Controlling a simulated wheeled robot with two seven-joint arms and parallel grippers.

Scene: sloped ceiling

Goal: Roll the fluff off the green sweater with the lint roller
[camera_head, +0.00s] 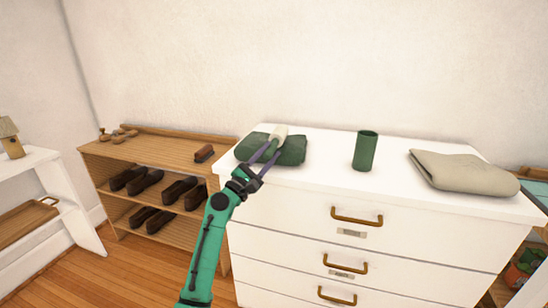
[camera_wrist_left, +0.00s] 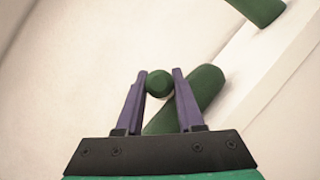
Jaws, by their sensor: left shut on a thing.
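The folded dark green sweater (camera_head: 292,152) lies on the left end of the white dresser top; part of it also shows in the left wrist view (camera_wrist_left: 205,88). My left gripper (camera_head: 269,150) reaches over the sweater, its purple fingers shut on the lint roller. The roller's pale head (camera_head: 279,132) shows just beyond the fingers, over the sweater; I cannot tell whether it touches the cloth. The green end of the lint roller (camera_wrist_left: 159,83) sits between the fingers in the left wrist view. No fluff can be made out. My right gripper is out of view.
On the white dresser (camera_head: 318,178), a green cup (camera_head: 365,151) stands right of the sweater, and a folded beige cloth (camera_head: 462,172) lies farther right. A wooden shoe rack (camera_head: 157,153) with a brush (camera_head: 204,153) stands at left. The dresser top between sweater and cup is clear.

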